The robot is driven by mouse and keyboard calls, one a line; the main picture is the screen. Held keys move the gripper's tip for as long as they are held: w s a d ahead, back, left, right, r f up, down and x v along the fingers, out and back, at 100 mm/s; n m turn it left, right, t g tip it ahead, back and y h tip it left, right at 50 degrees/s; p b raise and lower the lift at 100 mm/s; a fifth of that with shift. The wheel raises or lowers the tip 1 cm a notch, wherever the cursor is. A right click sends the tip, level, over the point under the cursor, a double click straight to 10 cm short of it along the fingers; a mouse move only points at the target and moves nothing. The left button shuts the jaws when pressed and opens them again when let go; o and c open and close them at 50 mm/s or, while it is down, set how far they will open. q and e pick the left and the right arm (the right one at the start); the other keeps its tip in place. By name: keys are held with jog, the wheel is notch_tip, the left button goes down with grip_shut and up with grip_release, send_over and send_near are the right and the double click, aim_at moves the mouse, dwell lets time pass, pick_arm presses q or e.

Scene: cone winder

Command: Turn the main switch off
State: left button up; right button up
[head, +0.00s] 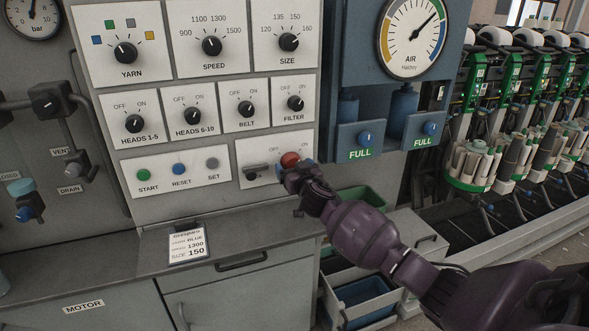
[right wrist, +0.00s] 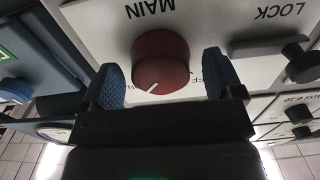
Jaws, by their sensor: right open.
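The main switch is a round red knob (head: 290,159) at the lower right of the control panel, with OFF and ON printed above it. In the right wrist view, upside down, the red knob (right wrist: 160,62) sits under the word MAIN. My right gripper (head: 299,174) is at the panel, just in front of the knob. Its blue fingers (right wrist: 162,75) stand open, one on each side of the knob, with gaps visible. My left gripper is not in view.
A dark LOCK lever (head: 258,171) sits left of the knob on the same plate. Other dials and a row of buttons (head: 179,169) are nearby. A blue unit with an air gauge (head: 413,38) stands right. A grey counter (head: 215,235) juts out below.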

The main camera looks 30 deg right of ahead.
jog(key=c, duration=0.9)
jog(key=shift+n, duration=0.4)
jog(key=shift+d+n+p, duration=0.1)
jog(key=shift+n+p, duration=1.75)
jog(key=shift+n, duration=6.75)
jog(key=shift+s, duration=0.1)
